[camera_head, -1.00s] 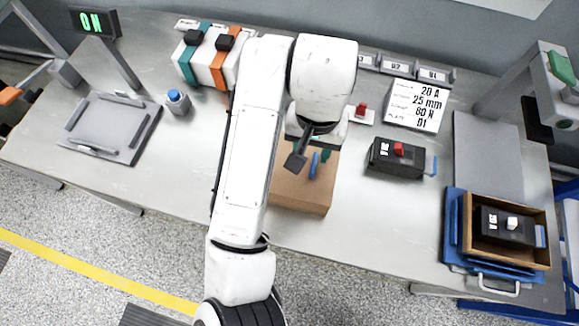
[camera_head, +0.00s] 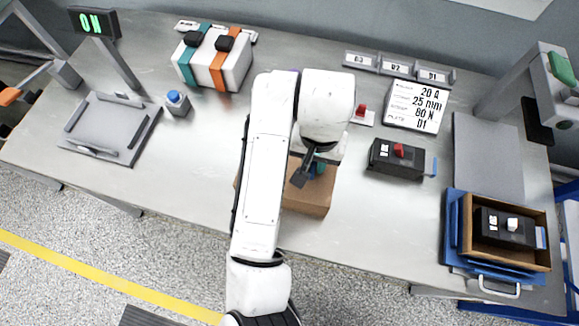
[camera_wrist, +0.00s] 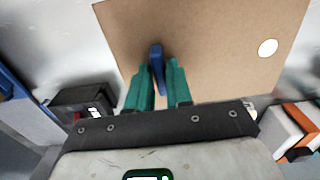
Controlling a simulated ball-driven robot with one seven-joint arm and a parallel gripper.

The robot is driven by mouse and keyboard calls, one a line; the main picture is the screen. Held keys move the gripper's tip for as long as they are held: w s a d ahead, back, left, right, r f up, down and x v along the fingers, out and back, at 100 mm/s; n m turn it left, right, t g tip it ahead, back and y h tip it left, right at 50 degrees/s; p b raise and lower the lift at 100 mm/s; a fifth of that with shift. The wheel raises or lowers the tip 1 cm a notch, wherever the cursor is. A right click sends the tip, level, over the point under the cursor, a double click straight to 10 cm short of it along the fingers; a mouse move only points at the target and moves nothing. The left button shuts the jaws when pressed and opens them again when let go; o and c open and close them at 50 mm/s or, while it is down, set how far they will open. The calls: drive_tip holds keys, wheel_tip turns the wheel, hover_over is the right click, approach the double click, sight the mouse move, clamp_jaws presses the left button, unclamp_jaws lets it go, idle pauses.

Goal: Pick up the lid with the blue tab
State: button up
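The brown lid (camera_wrist: 215,45) is a flat board with a white round spot near one corner, seen from above in the wrist view. Its blue tab (camera_wrist: 157,58) stands up between and just beyond my teal fingertips. My gripper (camera_wrist: 159,72) is open, one finger on each side of the tab, with no clear grip on it. In the head view, the brown box-shaped block (camera_head: 308,198) sits on the table, partly behind my arm. My gripper (camera_head: 314,168) is over it there, and the tab is hidden or too small to tell.
A black breaker with a red switch (camera_head: 397,158) lies right of the block. A wooden tray (camera_head: 466,256) holds another breaker at far right. A white card (camera_head: 416,107), a grey fixture plate (camera_head: 112,126), a blue button (camera_head: 177,102) and a strapped white case (camera_head: 237,68) stand around.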

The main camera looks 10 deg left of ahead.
clamp_jaws()
drive_tip(key=shift+r, duration=0.15)
idle(0.4)
